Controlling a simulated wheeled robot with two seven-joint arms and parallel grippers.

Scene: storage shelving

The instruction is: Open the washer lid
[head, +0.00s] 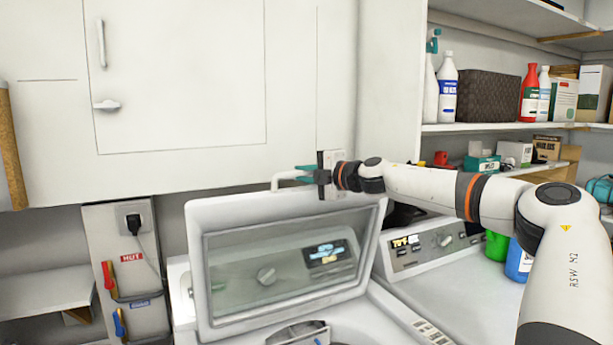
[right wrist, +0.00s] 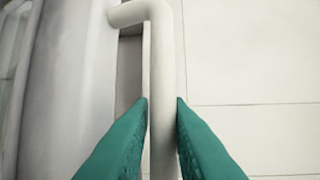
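The washer lid (head: 283,268) stands raised and tilted back on the washer (head: 180,300), a white frame around a glass panel. A white bar handle (head: 282,179) sticks out at its top edge. My right gripper (head: 304,177) is at this handle, reaching in from the right. In the right wrist view the handle (right wrist: 163,90) runs between the two teal fingers of the right gripper (right wrist: 162,105), which lie close along both its sides. The washer's opening shows only in part at the bottom of the head view. My left gripper is not in view.
A white cabinet (head: 180,80) hangs behind and above the lid. A second machine with a control panel (head: 430,244) stands to the right. Shelves (head: 505,127) with bottles and boxes are beyond my right arm. A hose and outlet panel (head: 130,260) is on the left wall.

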